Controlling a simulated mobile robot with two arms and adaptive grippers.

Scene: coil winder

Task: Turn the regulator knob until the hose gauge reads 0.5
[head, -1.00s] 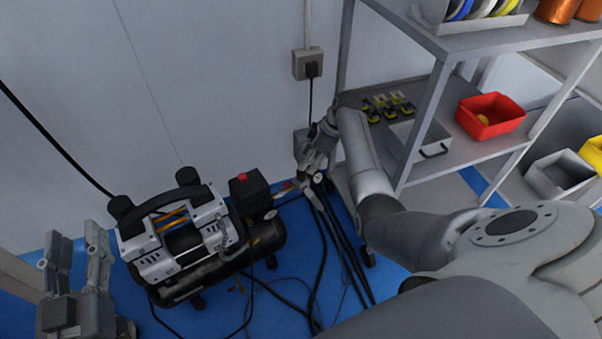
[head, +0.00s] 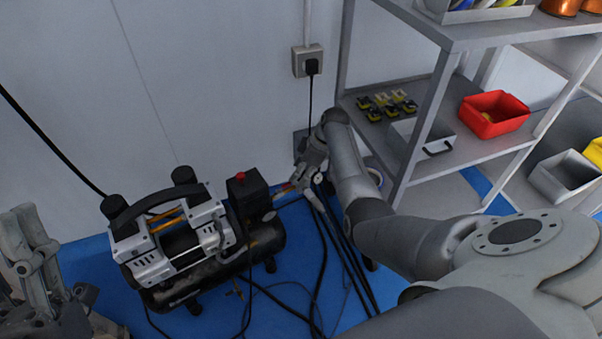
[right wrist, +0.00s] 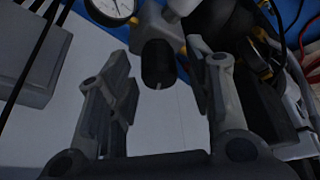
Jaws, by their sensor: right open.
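The regulator's black knob (right wrist: 158,64) is in the right wrist view, with a light mark on its end. It lies between the spread fingers of my right gripper (right wrist: 163,78), with space visible on both sides. The white-faced gauge (right wrist: 110,6) is cut by the top edge; its needle shows, but I cannot read its value. In the head view my right gripper (head: 310,162) is at the hose fittings right of the compressor (head: 185,240), and hides the knob. The gauge there is tiny. My left gripper (head: 38,255) is empty at the left edge, fingers apart.
Dark hoses (head: 345,250) hang below the fittings and run over the blue floor. A grey shelf (head: 420,105) with a red bin (head: 493,114) stands close to the right of my right arm. A wall socket (head: 307,62) is above the gripper.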

